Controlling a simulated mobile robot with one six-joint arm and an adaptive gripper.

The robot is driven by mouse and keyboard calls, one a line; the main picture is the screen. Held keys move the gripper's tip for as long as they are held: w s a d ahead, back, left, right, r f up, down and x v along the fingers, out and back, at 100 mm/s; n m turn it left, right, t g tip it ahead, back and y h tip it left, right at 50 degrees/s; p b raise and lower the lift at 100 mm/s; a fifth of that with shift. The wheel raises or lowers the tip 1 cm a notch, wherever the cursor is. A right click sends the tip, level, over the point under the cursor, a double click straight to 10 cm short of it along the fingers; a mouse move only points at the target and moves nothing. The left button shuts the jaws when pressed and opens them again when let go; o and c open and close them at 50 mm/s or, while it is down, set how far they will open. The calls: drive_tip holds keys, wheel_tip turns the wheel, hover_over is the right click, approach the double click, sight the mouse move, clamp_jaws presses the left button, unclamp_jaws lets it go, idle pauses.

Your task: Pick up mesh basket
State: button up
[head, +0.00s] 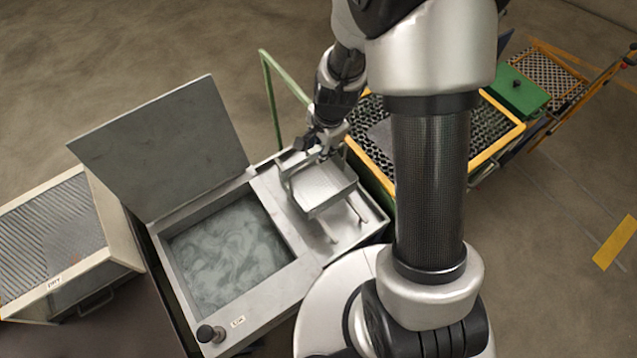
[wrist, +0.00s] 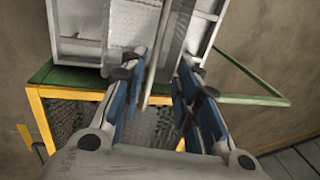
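The mesh basket (head: 322,188) is a small silvery box with a raised handle. It rests on the grey metal ledge to the right of a tank's opening. My gripper (head: 318,150) is at the basket's far side, by its handle. In the wrist view, my gripper (wrist: 162,65) has its blue-padded fingers apart. The thin bar of the basket's handle (wrist: 155,62) runs between them, with a visible gap on the right. The basket's mesh side (wrist: 122,28) shows just beyond the left finger. Contact between finger and bar is hard to make out.
The tank (head: 228,248) holds cloudy liquid, with its grey lid (head: 160,150) raised behind. A yellow-edged grating table (head: 485,150) stands right of the ledge. A green rail (head: 270,95) rises behind.

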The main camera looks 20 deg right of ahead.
wheel_tip(320, 180, down, 5)
drive_tip(key=shift+r+b, duration=0.1)
drive_tip(key=shift+b, duration=0.85)
drive_tip(key=shift+w+f, duration=0.15)
drive_tip(key=shift+f, duration=0.1)
clamp_jaws()
drive_tip(key=shift+r, duration=0.1)
